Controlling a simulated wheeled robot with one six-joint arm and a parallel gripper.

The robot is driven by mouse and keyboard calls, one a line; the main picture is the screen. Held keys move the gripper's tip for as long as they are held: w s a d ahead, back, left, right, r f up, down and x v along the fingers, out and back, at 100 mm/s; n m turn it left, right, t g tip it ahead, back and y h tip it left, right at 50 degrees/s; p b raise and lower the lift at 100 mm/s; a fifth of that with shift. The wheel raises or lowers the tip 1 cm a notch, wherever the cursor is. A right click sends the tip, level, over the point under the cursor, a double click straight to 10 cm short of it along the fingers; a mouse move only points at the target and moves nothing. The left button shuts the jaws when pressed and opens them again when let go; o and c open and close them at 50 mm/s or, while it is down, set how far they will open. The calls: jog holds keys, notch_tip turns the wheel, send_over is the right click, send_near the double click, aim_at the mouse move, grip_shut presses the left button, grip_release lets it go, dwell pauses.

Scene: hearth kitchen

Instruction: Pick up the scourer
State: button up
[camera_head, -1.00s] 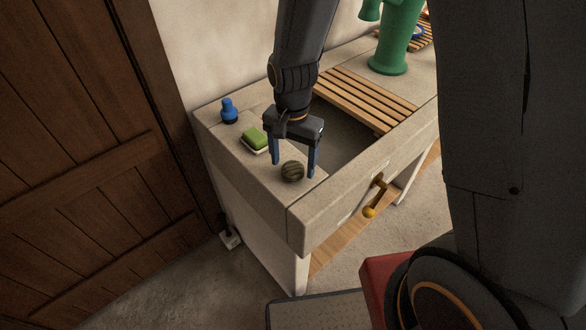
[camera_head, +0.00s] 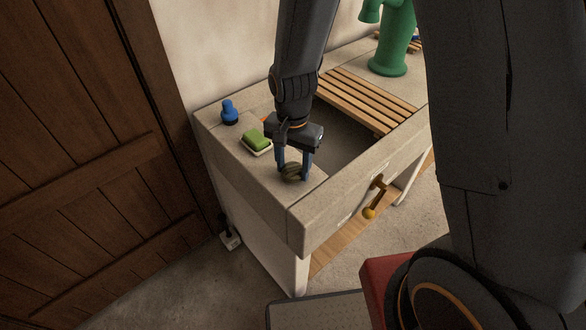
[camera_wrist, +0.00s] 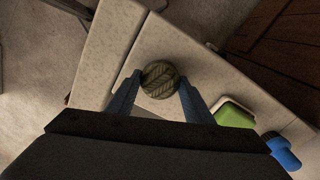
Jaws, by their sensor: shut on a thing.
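The scourer (camera_head: 291,171) is a small round dark olive ball with a ribbed surface. It is at the counter's near left part, and it also shows in the wrist view (camera_wrist: 159,79) between the blue fingertips. My gripper (camera_head: 293,175) points down with a finger on each side of the scourer, shut on it. In the wrist view my gripper (camera_wrist: 159,86) touches it on both sides. The scourer is at counter height; I cannot tell whether it is clear of the surface. The fingers hide part of it in the head view.
A green sponge on a white dish (camera_head: 257,142) and a blue bottle (camera_head: 229,112) stand left of my gripper. A wooden slatted rack (camera_head: 365,98) lies across the sink basin (camera_head: 345,138). A green pump (camera_head: 392,40) stands at the back.

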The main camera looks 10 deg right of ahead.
aim_at(293, 167)
notch_tip(293, 167, up, 10)
jog(key=b, duration=0.1)
jog(key=shift+b, duration=0.4)
